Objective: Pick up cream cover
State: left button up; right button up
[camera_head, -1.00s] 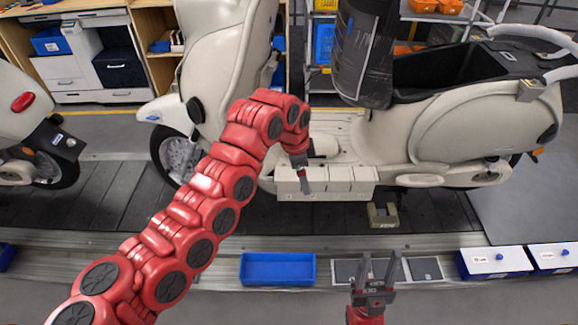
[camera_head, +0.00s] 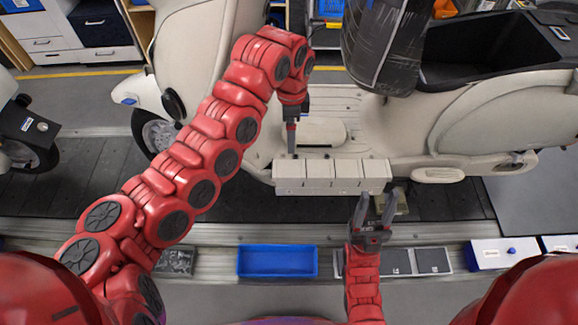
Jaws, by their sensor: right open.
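A smooth cream cover (camera_head: 321,131), rounded and oblong, lies on the footboard of the cream scooter. My left arm reaches across from the left, and its gripper (camera_head: 291,142) points down just left of the cover, over the footboard. Its fingers show as one narrow dark shape, so their opening is unclear, and I see nothing held. My right gripper (camera_head: 374,210) is open and empty, fingers pointing up the picture, just below the right end of a row of cream boxes (camera_head: 331,176) along the footboard's near edge.
The scooter (camera_head: 490,115) stands over the dark slat conveyor (camera_head: 70,200), with a black-wrapped part (camera_head: 385,45) above the footboard. A blue tray (camera_head: 277,261), dark flat pads (camera_head: 415,262) and a white-blue box (camera_head: 503,253) line the near rail. Another scooter's wheel shows left.

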pick_arm(q)
jog(key=p, duration=0.2)
send_over(289, 168)
jog(key=f, duration=1)
jog(key=shift+w+d+f, duration=0.1)
jog(key=shift+d+f, duration=0.1)
jog(key=shift+f, duration=0.3)
jog(key=f, duration=0.1)
jog(key=f+p, duration=0.1)
jog(key=f, duration=0.1)
jog(key=f+p, duration=0.1)
jog(key=shift+s+a+f, duration=0.2)
jog(key=shift+s+f, duration=0.05)
jog(key=shift+f, duration=0.1)
jog(key=shift+w, duration=0.1)
jog(key=c, duration=1.4)
